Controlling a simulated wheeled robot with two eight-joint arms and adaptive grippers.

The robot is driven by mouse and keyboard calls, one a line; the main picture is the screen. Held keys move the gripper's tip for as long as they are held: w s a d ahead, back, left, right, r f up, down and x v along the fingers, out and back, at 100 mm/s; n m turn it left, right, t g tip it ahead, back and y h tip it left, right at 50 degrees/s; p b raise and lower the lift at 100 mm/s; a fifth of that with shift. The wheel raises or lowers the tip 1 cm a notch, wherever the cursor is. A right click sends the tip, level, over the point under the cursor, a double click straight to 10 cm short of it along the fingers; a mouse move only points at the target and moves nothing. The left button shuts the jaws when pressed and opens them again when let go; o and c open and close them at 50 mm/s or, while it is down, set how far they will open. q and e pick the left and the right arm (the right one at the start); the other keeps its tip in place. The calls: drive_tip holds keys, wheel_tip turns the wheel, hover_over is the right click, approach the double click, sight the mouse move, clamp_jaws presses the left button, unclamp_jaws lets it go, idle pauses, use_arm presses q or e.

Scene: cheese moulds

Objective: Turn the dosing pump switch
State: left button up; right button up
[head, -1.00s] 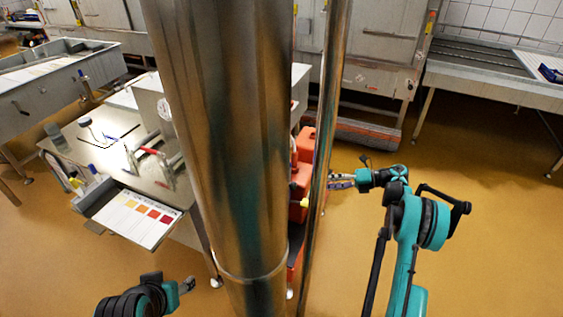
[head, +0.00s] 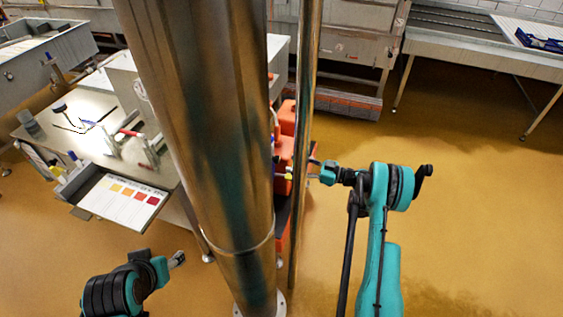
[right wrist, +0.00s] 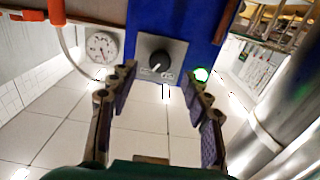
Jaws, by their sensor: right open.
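The dosing pump switch (right wrist: 160,62) is a black round knob on a grey plate on a blue housing in the right wrist view. A green light (right wrist: 201,74) glows beside the plate at the right. My right gripper (right wrist: 162,88) is open and empty, its fingers pointing at the housing with the knob between and beyond the tips. In the head view my right gripper (head: 314,171) is small beside the thin pole, which hides part of the pump area. My left gripper (head: 177,259) is low at the left, away from the pump; its jaws are too small to read.
A steel column (head: 205,120) and a thin pole (head: 303,130) block much of the middle. Red containers (head: 287,118) stand behind the pole. A round gauge (right wrist: 102,46) is left of the switch. A table with a colour chart (head: 122,198) is at left. The right floor is clear.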

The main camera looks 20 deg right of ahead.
sight(279, 160)
drive_tip(key=b+x, duration=0.1)
drive_tip(key=x, duration=0.4)
drive_tip(key=shift+w+a, duration=0.25)
drive_tip(key=shift+a, duration=0.05)
clamp_jaws()
